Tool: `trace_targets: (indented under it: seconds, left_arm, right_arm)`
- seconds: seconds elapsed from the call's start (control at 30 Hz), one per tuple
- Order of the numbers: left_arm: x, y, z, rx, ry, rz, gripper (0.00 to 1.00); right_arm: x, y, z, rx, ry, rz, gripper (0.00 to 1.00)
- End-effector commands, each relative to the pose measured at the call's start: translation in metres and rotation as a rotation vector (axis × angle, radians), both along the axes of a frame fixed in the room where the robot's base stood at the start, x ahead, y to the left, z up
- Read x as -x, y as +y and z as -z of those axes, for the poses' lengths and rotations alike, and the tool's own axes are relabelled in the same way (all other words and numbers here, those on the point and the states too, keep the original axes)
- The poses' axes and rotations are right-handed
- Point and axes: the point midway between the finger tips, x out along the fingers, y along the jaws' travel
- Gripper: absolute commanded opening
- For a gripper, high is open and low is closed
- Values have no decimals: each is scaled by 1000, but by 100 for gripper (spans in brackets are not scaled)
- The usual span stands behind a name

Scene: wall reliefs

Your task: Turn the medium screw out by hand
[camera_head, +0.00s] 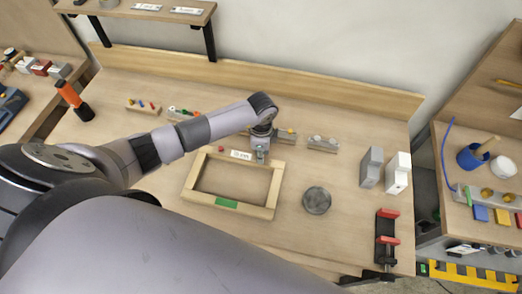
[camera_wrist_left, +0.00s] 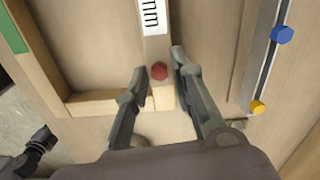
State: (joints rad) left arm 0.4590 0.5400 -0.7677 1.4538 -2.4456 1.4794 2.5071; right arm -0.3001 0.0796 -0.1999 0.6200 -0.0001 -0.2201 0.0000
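A red hex-headed screw (camera_wrist_left: 159,71) stands in a corner of the pale wooden frame (camera_head: 190,190), at the end of a white label strip. In the head view this screw is hidden by my gripper; whether it is the medium one I cannot tell. Another small red thing (camera_head: 221,149) shows at the frame's far left corner. My left gripper (camera_head: 261,158) is over the frame's far right corner. In the left wrist view its fingers (camera_wrist_left: 159,66) are open, one on each side of the red screw, with gaps showing. My right gripper is not in view.
A metal rail with a blue screw (camera_wrist_left: 282,35) and a yellow screw (camera_wrist_left: 258,107) runs close beside the frame. A round grey disc (camera_head: 316,200), a grey block (camera_head: 371,167), a white block (camera_head: 399,173) and a red-black clamp (camera_head: 386,240) stand to the right.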

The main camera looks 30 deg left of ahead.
Motion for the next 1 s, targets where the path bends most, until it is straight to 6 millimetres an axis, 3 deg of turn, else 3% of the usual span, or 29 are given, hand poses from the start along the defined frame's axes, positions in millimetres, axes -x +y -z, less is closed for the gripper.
trace_targets:
  seconds: [0.17,0.4,0.67,1.0]
  left_arm:
    - [0,-1,1,1,0,97,23]
    - [-1,0,2,-1,-2,405,23]
    - [0,0,1,-1,-1,583,23]
    - [0,0,1,-1,1,956,23]
  right_arm:
    - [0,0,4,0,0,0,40]
    - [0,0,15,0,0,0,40]
    - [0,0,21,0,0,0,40]
    - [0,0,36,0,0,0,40]
